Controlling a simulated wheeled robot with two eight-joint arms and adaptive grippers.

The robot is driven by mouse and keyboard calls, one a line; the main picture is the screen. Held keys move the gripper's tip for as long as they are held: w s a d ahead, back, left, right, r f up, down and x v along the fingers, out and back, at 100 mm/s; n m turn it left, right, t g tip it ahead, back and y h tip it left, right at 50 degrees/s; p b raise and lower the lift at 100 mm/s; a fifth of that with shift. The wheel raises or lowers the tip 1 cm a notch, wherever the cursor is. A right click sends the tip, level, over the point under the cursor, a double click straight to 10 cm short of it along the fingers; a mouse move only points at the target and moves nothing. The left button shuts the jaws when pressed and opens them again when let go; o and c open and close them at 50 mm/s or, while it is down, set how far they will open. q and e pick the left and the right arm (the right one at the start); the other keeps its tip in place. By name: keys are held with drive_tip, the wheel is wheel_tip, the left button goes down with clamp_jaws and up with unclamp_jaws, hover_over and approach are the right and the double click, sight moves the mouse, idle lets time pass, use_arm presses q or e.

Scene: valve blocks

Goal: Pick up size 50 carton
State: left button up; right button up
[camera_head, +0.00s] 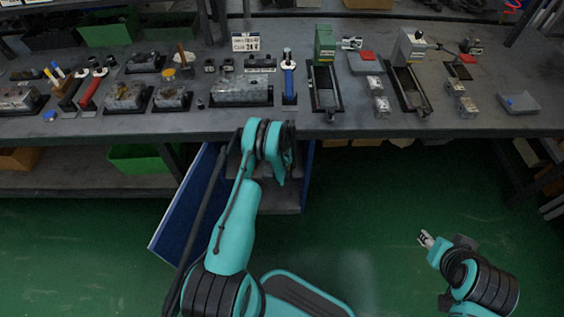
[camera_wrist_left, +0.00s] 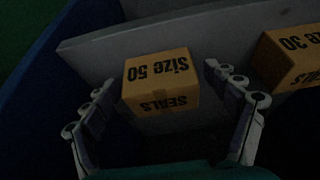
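The size 50 carton (camera_wrist_left: 160,82) is a yellow-orange box with black print, upside down in the left wrist view. It sits on a grey shelf board (camera_wrist_left: 215,28) inside the blue cabinet. My left gripper (camera_wrist_left: 158,105) is open, with one finger on each side of the carton and gaps between. In the head view my left arm reaches down below the bench edge, and its gripper and the carton are hidden there. My right gripper (camera_head: 426,239) is over the green floor at the lower right, too small to tell whether it is open.
A size 30 carton (camera_wrist_left: 292,52) stands to the right of the size 50 carton. The blue cabinet door (camera_head: 188,205) hangs open at the left. The workbench (camera_head: 340,120) above carries tools, valve blocks and vises. The floor around my right gripper is clear.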

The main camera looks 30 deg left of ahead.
use_arm(q)
drive_tip(key=shift+f, duration=0.1)
drive_tip(key=c, duration=1)
drive_tip(key=shift+r, duration=0.25)
